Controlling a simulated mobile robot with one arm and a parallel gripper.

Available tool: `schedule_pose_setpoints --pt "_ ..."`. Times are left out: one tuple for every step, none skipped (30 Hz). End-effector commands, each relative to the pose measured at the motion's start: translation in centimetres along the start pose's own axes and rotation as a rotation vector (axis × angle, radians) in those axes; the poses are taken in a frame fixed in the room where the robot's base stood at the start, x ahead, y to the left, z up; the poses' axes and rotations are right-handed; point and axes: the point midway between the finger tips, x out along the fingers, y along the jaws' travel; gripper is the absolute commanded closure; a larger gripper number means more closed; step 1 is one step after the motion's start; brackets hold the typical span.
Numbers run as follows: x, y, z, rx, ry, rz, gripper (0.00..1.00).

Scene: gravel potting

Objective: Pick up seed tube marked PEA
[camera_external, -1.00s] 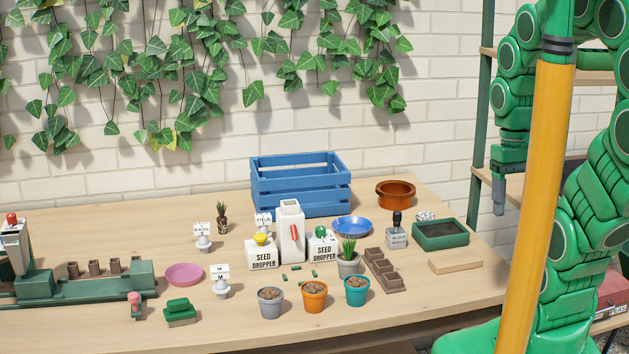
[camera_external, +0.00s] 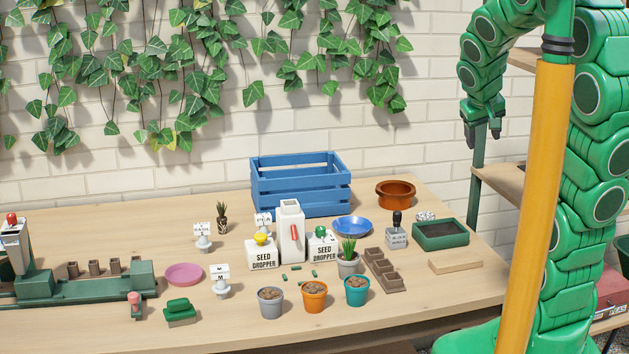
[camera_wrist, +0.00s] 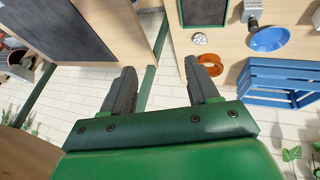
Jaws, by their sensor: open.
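Several small dark green cylinders (camera_external: 296,281) lie on the table in front of the white seed dropper boxes, in the external view. They may be the seed tubes. Their markings are too small to read, so I cannot tell which one says PEA. My gripper (camera_external: 482,138) hangs high at the right, beyond the table's right end and well away from the cylinders. In the wrist view its two grey fingers (camera_wrist: 165,75) are spread apart with nothing between them. The cylinders are not visible in the wrist view.
A blue crate (camera_external: 300,198), an orange pot (camera_external: 396,199), a blue dish (camera_external: 351,233) and a green tray (camera_external: 463,240) stand toward the back. Three stone-filled pots (camera_external: 314,303) stand at the front. A brown cell strip (camera_external: 377,268) lies right of the cylinders.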

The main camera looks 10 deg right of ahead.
Motion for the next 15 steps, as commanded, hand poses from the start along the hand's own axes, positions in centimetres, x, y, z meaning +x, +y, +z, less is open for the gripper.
schedule_pose_setpoints --pt "0.7 0.1 -1.9 -0.012 0.035 0.017 0.40" --pt "1.0 0.2 -3.1 -0.019 0.061 0.027 0.40" --pt "1.4 0.2 -4.7 -0.030 0.099 0.038 0.40" --pt "1.7 0.2 -5.9 -0.040 0.122 0.047 0.40" --pt "2.0 0.1 -7.1 -0.050 0.147 0.054 0.40" --pt "2.3 -0.1 -8.7 -0.065 0.184 0.060 0.40" --pt "2.5 -0.2 -9.8 -0.076 0.208 0.065 0.40" --pt "2.8 -0.5 -10.9 -0.089 0.233 0.068 0.40" --pt "3.2 -0.9 -12.4 -0.108 0.265 0.069 0.40" --pt "3.6 -1.2 -13.3 -0.123 0.286 0.071 0.40" --pt "3.8 -1.6 -14.3 -0.139 0.309 0.071 0.40" --pt "4.1 -2.2 -15.7 -0.159 0.342 0.067 0.40" --pt "4.4 -2.7 -16.7 -0.177 0.363 0.065 0.40" --pt "4.7 -3.3 -17.6 -0.192 0.384 0.060 0.40" --pt "5.1 -4.2 -18.9 -0.217 0.414 0.050 0.40"
